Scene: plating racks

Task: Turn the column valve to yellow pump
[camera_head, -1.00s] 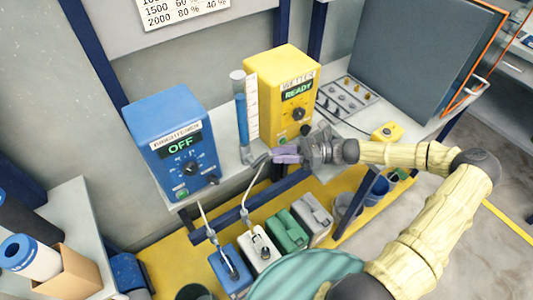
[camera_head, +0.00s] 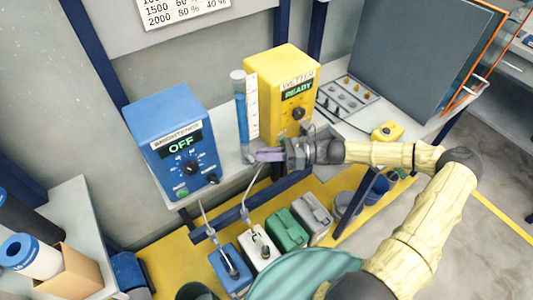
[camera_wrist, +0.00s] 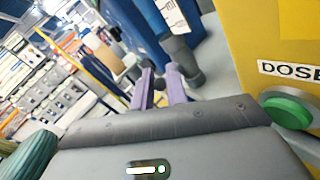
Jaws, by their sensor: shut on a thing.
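The clear column (camera_head: 241,110) with blue liquid stands upright between the yellow pump (camera_head: 280,75), whose display reads READY, and the blue pump (camera_head: 170,120), which reads OFF. The valve is at the column's foot, mostly hidden by my gripper (camera_head: 258,155) in the head view. My purple fingers reach it from the right and are shut on the valve's handle. In the wrist view my gripper (camera_wrist: 160,75) is in front of the grey column foot (camera_wrist: 182,60). I cannot tell which pump the valve points to.
The yellow pump's side with its green button (camera_wrist: 288,110) is close on the right in the wrist view. Several jugs, one green (camera_head: 286,230), stand on the yellow lower shelf. A yellow-topped button box (camera_head: 387,131) is at the bench's right.

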